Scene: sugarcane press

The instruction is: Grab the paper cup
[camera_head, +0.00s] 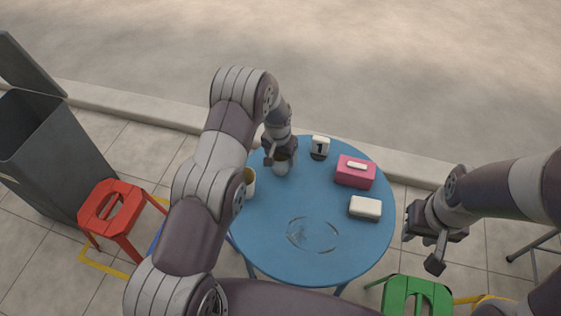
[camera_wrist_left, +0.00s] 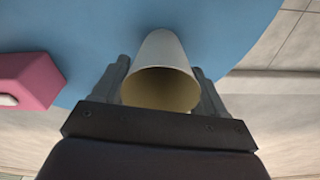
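A paper cup (camera_head: 282,166), pale outside, stands on the blue round table (camera_head: 312,257) toward its back left. My left gripper (camera_head: 279,158) is at this cup. In the left wrist view the cup (camera_wrist_left: 163,52) lies between the two fingers of the left gripper (camera_wrist_left: 162,80), with its yellowish open mouth toward the camera. The fingers flank its wall closely; I cannot tell whether both touch it. A second cup (camera_head: 249,182) with a yellowish inside is partly hidden behind my left arm. My right gripper (camera_head: 424,243) is open and empty, right of the table.
A pink box (camera_head: 355,171), a white block (camera_head: 365,207) and a small holder marked 1 (camera_head: 320,147) are on the table.

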